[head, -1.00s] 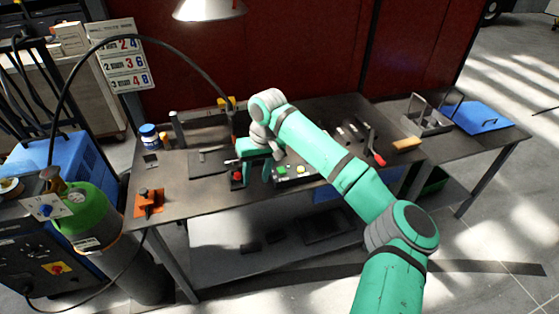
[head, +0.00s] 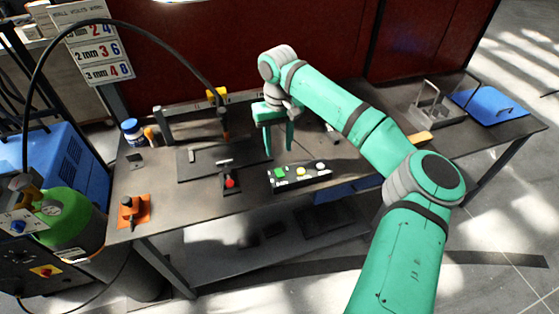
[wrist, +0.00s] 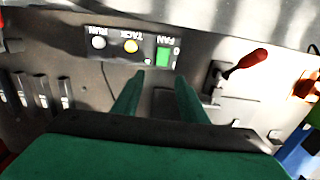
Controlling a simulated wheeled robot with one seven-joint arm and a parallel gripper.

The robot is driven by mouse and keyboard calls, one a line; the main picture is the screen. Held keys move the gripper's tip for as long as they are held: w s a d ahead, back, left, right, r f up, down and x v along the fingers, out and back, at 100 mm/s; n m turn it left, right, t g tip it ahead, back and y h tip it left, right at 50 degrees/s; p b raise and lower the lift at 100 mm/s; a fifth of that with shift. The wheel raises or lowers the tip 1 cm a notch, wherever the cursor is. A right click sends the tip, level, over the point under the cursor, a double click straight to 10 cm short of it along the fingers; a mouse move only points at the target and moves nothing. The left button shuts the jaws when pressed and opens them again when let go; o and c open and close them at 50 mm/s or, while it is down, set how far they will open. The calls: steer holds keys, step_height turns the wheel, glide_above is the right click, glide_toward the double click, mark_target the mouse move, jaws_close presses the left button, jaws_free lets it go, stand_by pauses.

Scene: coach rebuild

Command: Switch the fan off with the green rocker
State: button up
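The green rocker (head: 280,173) is at the left end of a black control box (head: 300,186) on the bench. In the wrist view the rocker (wrist: 163,56) sits under a FAN label with I and O marks, upside down in that picture. A yellow TACK button (wrist: 131,46) and a white button (wrist: 99,43) are beside it. My gripper (head: 278,152) points down behind the box, apart from it. In the wrist view its two fingers (wrist: 160,78) are parted with a gap between them and nothing held; the rocker shows beyond the gap.
A red-knobbed lever (head: 229,183) stands just left of the box, with a dark plate (head: 205,162) behind it. A torch on a cable (head: 224,125) hangs further back. An orange clamp (head: 131,210) is at the front left.

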mark_target(278, 170)
steer(key=f, duration=0.8)
steer(key=shift+s+a+f, duration=0.1)
steer(key=shift+s+f, duration=0.2)
jaws_close()
